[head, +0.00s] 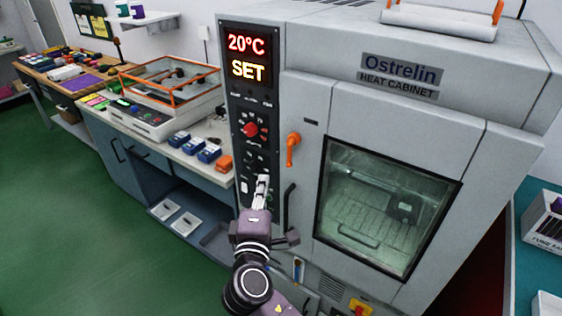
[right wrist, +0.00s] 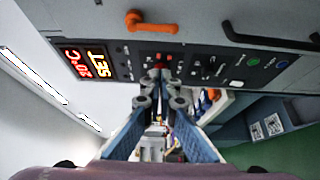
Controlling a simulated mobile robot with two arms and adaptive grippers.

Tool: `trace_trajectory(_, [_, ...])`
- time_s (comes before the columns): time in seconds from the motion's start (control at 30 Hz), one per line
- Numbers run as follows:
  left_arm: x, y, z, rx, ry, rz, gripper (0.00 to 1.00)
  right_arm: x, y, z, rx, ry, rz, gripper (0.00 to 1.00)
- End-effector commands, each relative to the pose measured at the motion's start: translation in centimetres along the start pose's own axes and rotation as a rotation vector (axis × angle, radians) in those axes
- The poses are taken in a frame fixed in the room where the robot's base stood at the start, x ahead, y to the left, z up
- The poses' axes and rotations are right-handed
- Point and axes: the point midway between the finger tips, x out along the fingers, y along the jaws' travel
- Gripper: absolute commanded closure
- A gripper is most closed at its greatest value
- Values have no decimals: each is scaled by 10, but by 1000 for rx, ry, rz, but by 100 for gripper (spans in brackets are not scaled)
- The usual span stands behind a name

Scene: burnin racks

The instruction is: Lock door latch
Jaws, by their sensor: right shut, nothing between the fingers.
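The orange door latch (head: 292,148) is on the heat cabinet front, left of the door window. Its lever hangs downward from the pivot. It also shows at the top of the right wrist view (right wrist: 152,22). The cabinet door (head: 330,122) looks closed against its frame. My right gripper (head: 263,180) is shut and empty, in front of the lower control panel, below and left of the latch and apart from it. In the right wrist view its fingers (right wrist: 160,92) point toward the panel side. My left gripper is not in view.
A dark door handle (head: 289,204) is just right of my right gripper. The control panel (head: 250,105) shows 20°C and SET and has a red knob (head: 250,130). A bench with blue boxes (head: 208,151) stands left. Green floor is open at left.

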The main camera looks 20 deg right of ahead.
Motion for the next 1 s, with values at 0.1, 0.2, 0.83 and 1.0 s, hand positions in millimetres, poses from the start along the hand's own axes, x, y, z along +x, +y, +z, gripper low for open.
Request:
trace_trajectory(0.1, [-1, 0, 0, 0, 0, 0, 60, 1, 0, 0, 0, 0, -1, 100])
trace_trajectory(0.2, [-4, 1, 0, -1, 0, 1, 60, 8, 1, 0, 0, 1, 1, 100])
trace_trajectory(0.83, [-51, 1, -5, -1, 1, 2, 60, 93, 3, 21, -2, 2, -3, 100])
trace_trajectory(1.0, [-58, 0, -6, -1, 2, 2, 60, 88, 1, 34, 0, 2, -2, 100])
